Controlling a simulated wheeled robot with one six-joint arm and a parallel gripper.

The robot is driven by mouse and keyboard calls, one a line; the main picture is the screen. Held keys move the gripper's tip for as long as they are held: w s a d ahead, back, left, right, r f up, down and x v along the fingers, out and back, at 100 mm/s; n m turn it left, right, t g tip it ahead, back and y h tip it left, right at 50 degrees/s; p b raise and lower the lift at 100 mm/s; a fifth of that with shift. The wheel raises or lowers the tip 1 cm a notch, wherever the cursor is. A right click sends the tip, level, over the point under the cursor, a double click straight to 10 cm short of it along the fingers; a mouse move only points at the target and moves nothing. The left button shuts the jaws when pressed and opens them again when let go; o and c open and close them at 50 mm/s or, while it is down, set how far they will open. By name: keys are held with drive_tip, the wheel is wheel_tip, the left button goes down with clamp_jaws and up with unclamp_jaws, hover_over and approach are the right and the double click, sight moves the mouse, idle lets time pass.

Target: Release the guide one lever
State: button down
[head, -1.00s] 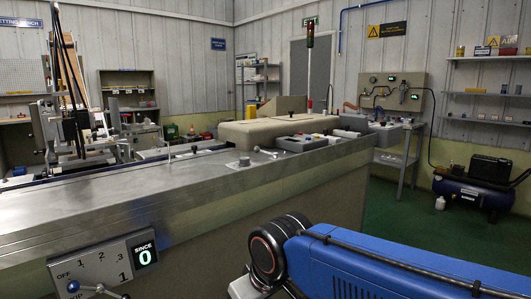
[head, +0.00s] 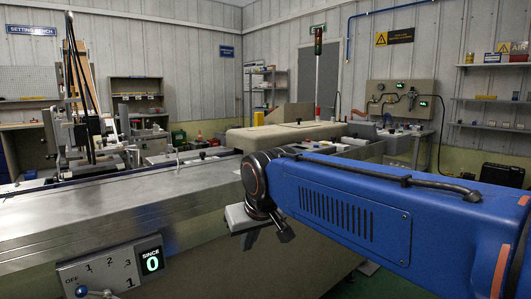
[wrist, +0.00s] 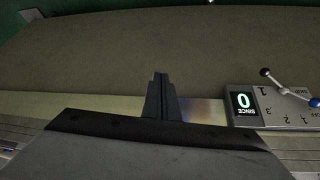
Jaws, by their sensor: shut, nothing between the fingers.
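My gripper (head: 265,236) hangs in front of the long machine's front side, right of the selector panel, in the head view. In the wrist view its dark fingers (wrist: 158,78) are together and empty, with the machine's plain front behind them. The wrist view is turned, so the panel (wrist: 275,106) and its printing are upside down at right, apart from the fingers. I cannot make out which part is the guide one lever. Small upright parts (head: 177,155) stand on the machine's steel top (head: 150,205), too small to identify.
The selector panel (head: 105,272) has a blue-knobbed handle (head: 82,291) and a green display reading 0 (head: 151,262). A beige cover (head: 285,136) sits farther along the machine. A tall frame with dark hoses (head: 80,110) stands at far left. Green floor lies at right.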

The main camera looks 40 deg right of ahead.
drive_tip(key=w+d+r+m+t+h, duration=0.1)
drive_tip(key=w+d+r+m+h, duration=0.3)
drive_tip(key=w+d+r, duration=1.5)
wheel_tip(320, 180, up, 4)
drive_tip(key=shift+w+d+r+m+t, duration=0.15)
drive_tip(key=shift+d+m+t, duration=0.15)
drive_tip(key=shift+d+m, duration=0.45)
drive_tip(key=shift+d, duration=0.1)
drive_tip(key=x, duration=1.4)
